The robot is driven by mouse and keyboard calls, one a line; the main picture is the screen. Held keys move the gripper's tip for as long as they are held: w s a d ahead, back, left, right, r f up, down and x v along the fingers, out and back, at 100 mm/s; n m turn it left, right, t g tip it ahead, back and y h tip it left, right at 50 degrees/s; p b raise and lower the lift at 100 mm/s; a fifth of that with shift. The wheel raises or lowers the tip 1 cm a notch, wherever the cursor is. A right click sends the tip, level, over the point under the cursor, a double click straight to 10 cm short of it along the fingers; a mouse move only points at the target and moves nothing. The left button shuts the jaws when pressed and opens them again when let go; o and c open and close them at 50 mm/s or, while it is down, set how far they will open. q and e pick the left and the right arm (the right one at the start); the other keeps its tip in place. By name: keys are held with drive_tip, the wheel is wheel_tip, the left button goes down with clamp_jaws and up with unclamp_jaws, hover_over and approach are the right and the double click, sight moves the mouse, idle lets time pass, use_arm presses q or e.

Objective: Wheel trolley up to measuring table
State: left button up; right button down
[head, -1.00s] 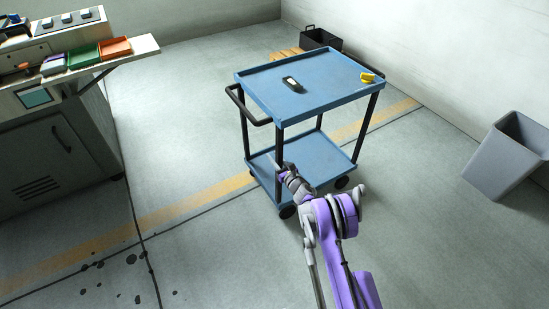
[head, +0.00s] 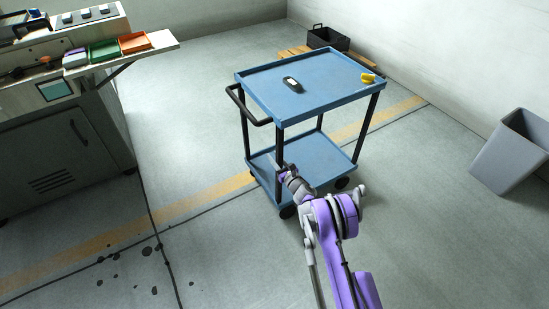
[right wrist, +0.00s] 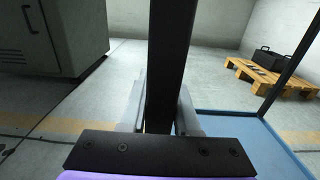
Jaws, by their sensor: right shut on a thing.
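The trolley (head: 325,82) stands on the floor in mid view, with two blue shelves, dark posts, black wheels and a black push handle (head: 240,106) at its left end. My right gripper (head: 282,170) is at the trolley's near post, low by the bottom shelf. In the right wrist view the dark post (right wrist: 172,60) runs between the fingers, and the gripper is shut on it. A grey cabinet bench (head: 60,150) stands at the left; I cannot tell if it is the measuring table. My left gripper is out of view.
A dark handheld device (head: 292,84) and a yellow item (head: 368,78) lie on the top shelf. A grey bin (head: 508,152) stands at right. A pallet (head: 292,52) and black box (head: 327,37) are behind. Floor between trolley and bench is clear.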

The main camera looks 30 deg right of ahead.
idle(0.3)
drive_tip(key=c, duration=0.6)
unclamp_jaws()
drive_tip(key=shift+o, duration=0.2)
drive_tip(key=s+p, duration=0.1)
drive_tip(key=s, duration=0.4)
drive_tip(key=s+p, duration=0.1)
drive_tip(key=s, duration=0.4)
drive_tip(key=shift+s+d, duration=0.2)
drive_tip(key=shift+s, duration=0.2)
